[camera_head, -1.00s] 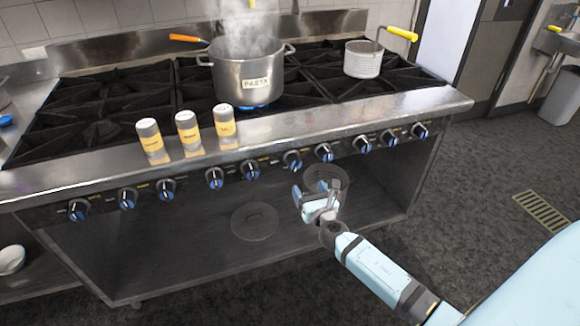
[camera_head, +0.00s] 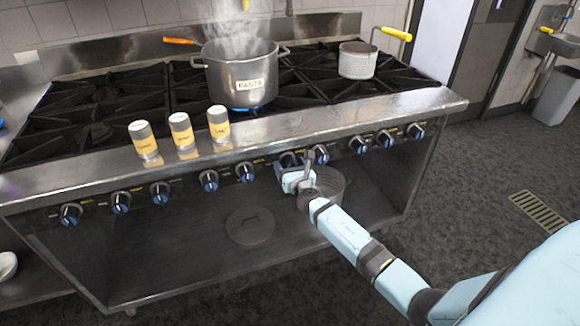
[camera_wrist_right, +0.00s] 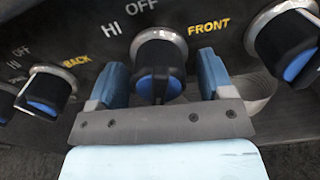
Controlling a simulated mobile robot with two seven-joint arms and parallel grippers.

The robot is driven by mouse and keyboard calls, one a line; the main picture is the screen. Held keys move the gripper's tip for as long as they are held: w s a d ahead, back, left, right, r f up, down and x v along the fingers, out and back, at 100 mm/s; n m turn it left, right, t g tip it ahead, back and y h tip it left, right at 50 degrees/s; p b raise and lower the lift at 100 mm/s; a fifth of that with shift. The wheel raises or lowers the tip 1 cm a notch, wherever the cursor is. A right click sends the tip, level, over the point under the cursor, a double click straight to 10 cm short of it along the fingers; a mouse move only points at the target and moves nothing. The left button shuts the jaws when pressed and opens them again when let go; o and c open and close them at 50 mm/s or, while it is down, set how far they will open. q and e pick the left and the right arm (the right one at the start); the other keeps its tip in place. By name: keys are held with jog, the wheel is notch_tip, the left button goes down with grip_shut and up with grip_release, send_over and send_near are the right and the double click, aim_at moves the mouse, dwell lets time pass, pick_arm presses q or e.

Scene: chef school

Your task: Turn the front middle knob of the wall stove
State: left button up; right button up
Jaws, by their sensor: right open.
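The wall stove (camera_head: 300,124) has a row of black-and-blue knobs along its front panel. My right gripper (camera_head: 297,168) is at the knob (camera_head: 287,159) right of the panel's centre, partly hiding it. In the right wrist view this knob (camera_wrist_right: 158,52), with a yellow FRONT label on its right, stands between the fingers of my open right gripper (camera_wrist_right: 160,80). One finger is on each side of it; small gaps show and the fingers are not closed on it. Its blue face points down. My left gripper is not in view.
Neighbouring knobs sit close on both sides: one marked BACK (camera_wrist_right: 45,90) to the left, another (camera_wrist_right: 287,42) to the right. A steaming pasta pot (camera_head: 240,75) and several yellow-labelled shakers (camera_head: 182,130) stand above. A pot (camera_head: 328,184) and a lid (camera_head: 250,226) are on the lower shelf.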

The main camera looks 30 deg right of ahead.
jog(key=c, duration=0.9)
